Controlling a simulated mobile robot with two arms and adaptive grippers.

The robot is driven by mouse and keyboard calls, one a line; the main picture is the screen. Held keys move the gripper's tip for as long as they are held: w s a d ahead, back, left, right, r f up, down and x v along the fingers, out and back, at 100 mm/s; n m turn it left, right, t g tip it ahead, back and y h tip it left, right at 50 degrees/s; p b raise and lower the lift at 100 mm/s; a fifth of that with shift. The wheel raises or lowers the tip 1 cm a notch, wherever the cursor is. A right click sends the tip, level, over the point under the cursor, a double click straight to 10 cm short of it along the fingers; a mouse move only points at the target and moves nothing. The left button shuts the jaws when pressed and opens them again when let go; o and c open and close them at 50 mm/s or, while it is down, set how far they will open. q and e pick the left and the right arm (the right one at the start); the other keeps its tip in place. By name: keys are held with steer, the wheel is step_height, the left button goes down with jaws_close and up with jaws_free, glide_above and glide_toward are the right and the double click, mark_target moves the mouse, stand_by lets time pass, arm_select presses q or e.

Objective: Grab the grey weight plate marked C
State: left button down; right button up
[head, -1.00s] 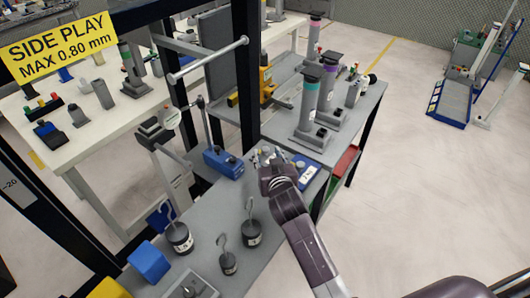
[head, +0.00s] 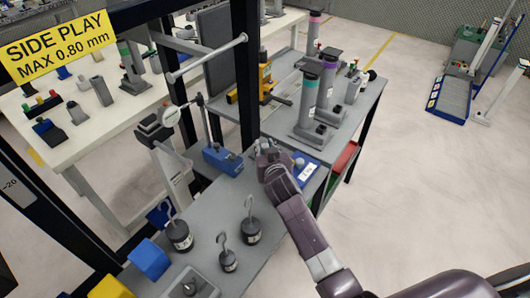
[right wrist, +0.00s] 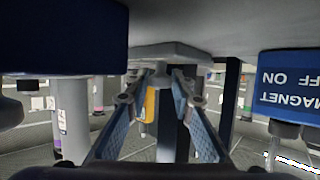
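My right gripper (head: 268,152) is low over the far end of the grey workbench, between two blue items. In the right wrist view its two fingers (right wrist: 157,78) are apart, and that view appears upside down. A grey flat-sided piece (right wrist: 165,50) rests against the bench surface just ahead of the fingertips. It may be the grey weight plate. No letter C can be read on it, and I cannot tell whether the fingers touch it. My left gripper is in neither view.
A blue magnet base (head: 222,160) stands left of the gripper; its ON/OFF label (right wrist: 288,90) shows in the wrist view. A blue block with a white label (head: 306,170) is close on the right. Hooked black weights (head: 180,238) and a blue cube (head: 149,260) stand nearer.

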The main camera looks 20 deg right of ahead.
jaws_close()
steer(key=shift+r, duration=0.1)
steer(key=shift+r, duration=0.1)
